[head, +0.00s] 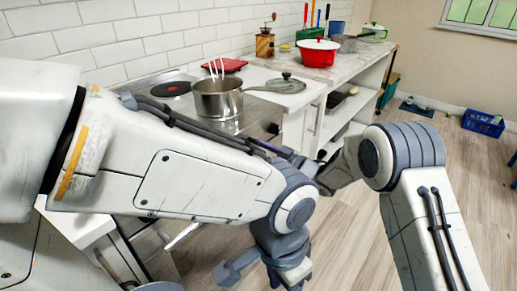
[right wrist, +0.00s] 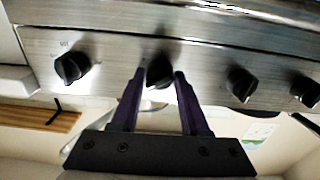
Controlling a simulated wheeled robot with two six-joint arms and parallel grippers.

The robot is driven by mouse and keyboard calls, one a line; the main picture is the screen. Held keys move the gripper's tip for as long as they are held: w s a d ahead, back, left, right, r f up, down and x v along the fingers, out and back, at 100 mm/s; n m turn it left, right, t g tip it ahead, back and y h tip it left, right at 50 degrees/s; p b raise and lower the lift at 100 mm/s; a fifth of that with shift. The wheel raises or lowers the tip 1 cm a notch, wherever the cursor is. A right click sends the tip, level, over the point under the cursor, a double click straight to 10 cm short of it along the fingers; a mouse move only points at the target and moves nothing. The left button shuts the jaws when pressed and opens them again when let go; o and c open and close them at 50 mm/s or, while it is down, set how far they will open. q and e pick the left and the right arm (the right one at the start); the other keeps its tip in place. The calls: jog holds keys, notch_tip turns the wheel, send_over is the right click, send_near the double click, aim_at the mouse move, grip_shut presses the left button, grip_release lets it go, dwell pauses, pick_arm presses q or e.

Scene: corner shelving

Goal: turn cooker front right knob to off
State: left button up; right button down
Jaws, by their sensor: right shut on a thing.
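The cooker (head: 150,105) has a steel front with several black knobs. In the right wrist view my right gripper (right wrist: 162,74) has its two purple fingers closed about one black knob (right wrist: 159,70), with a finger on each side. Another knob (right wrist: 72,67) is left of it, and more knobs (right wrist: 241,83) are to the right. In the head view one knob (head: 272,128) shows beside my left arm. That arm hides most of the cooker front and the grasped knob.
A blue crate (head: 483,123) stands on the otherwise mostly clear floor.

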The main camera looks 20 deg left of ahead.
jog(key=n+b, duration=1.1)
jog(key=n, duration=0.1)
jog(key=shift+a, duration=0.2)
dwell(0.3)
jog(key=shift+c, duration=1.9)
grip_release()
jog(key=shift+d, duration=0.1)
